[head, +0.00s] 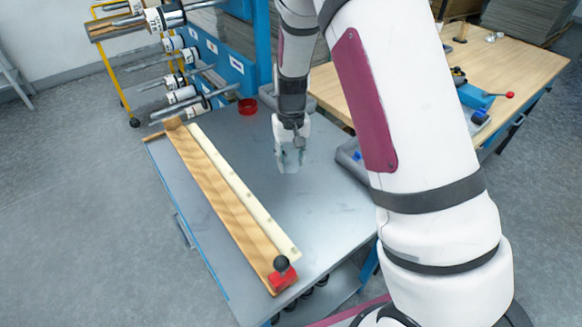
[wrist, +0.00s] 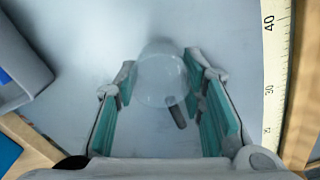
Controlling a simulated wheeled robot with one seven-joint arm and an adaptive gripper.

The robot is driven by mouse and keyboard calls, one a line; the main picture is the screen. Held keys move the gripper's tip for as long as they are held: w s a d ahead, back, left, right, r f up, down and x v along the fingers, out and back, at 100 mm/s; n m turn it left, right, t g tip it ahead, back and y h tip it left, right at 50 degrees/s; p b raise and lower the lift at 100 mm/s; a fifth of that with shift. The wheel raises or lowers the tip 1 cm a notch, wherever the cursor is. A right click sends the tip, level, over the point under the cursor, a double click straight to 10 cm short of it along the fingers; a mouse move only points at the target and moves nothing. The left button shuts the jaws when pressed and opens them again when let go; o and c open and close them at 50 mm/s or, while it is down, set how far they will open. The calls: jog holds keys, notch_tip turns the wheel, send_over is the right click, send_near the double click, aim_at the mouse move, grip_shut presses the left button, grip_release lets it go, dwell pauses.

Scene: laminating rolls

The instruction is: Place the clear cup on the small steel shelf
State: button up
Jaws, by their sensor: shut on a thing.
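My gripper (head: 291,147) is over the grey steel tabletop (head: 318,215), pointing down. In the wrist view its teal-padded fingers stand on either side of the clear cup (wrist: 160,78), and it is shut on it. The cup is see-through and faint; in the head view (head: 291,160) it is hard to tell from the fingers. I cannot tell whether its base touches the tabletop. A lower steel shelf (head: 342,287) shows partly under the near right corner of the table. No other small steel shelf can be made out clearly.
A wooden board with a pale measuring rule (head: 238,180) lies along the table's left side, a red block with a black knob (head: 282,270) at its near end. A red ring (head: 247,106) is at the back. A rack of rolls (head: 182,70) and a wooden workbench (head: 515,65) stand beyond.

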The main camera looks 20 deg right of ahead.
jog(key=shift+f, duration=1.65)
jog(key=shift+f, duration=0.1)
jog(key=o, duration=0.7)
jog(key=shift+f, duration=0.1)
jog(key=o, duration=0.4)
jog(key=shift+o, duration=0.2)
